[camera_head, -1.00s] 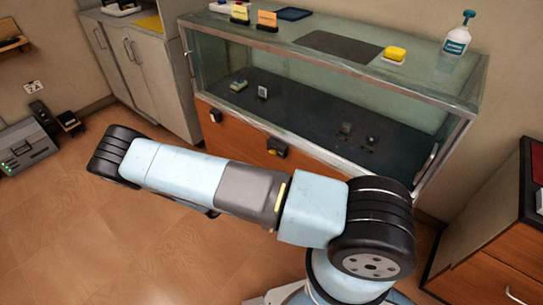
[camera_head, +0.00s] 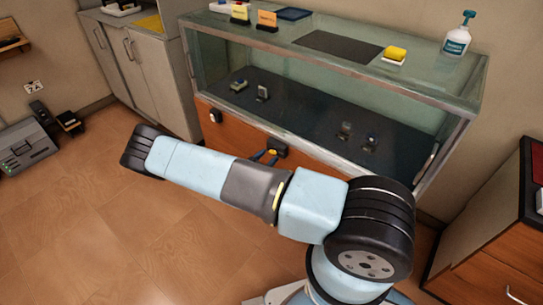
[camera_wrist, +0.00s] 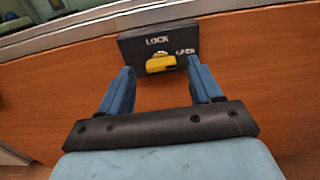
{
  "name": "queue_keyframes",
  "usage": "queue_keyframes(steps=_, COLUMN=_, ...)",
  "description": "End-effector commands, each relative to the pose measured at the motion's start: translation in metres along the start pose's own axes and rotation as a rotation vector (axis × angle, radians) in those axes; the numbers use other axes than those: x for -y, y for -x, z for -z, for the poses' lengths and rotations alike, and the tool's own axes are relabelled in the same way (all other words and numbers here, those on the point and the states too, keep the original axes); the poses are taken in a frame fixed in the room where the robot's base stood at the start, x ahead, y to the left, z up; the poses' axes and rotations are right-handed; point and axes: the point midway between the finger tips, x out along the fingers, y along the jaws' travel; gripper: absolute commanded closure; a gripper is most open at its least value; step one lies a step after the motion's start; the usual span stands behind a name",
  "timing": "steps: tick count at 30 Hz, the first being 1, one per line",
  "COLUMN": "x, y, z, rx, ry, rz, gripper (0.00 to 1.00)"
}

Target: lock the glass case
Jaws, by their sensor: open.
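The glass case (camera_head: 230,55) stands against the back wall, with a wooden front panel (camera_head: 236,131) below its glass. A black lock box (camera_wrist: 124,48) sits on that panel, marked LOCK at upper left and OPEN at right; it also shows in the head view (camera_head: 277,146). Its yellow knob (camera_wrist: 161,63) lies roughly level, its right end pointing towards OPEN. My gripper (camera_wrist: 160,75) is open, its blue fingers on either side of the knob and just short of the box. In the head view, the blue fingertips (camera_head: 264,156) show just below the box, partly hidden by my arm.
A white round fitting (camera_head: 215,116) is on the panel to the left. A wooden cabinet (camera_head: 490,245) is at right.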

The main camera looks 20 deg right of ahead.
Motion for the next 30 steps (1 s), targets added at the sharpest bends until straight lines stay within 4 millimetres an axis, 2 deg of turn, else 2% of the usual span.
queue_keyframes(steps=6, x=0.0, y=-0.015, z=0.0, rx=0.001, ry=0.001, rz=0.0, gripper=0.36)
queue_keyframes(steps=15, x=0.0, y=-0.017, z=0.0, rx=0.001, ry=0.001, rz=0.0, gripper=0.36)
queue_keyframes(steps=30, x=-0.001, y=-0.017, z=0.0, rx=0.0, ry=0.0, rz=-0.001, gripper=0.83)
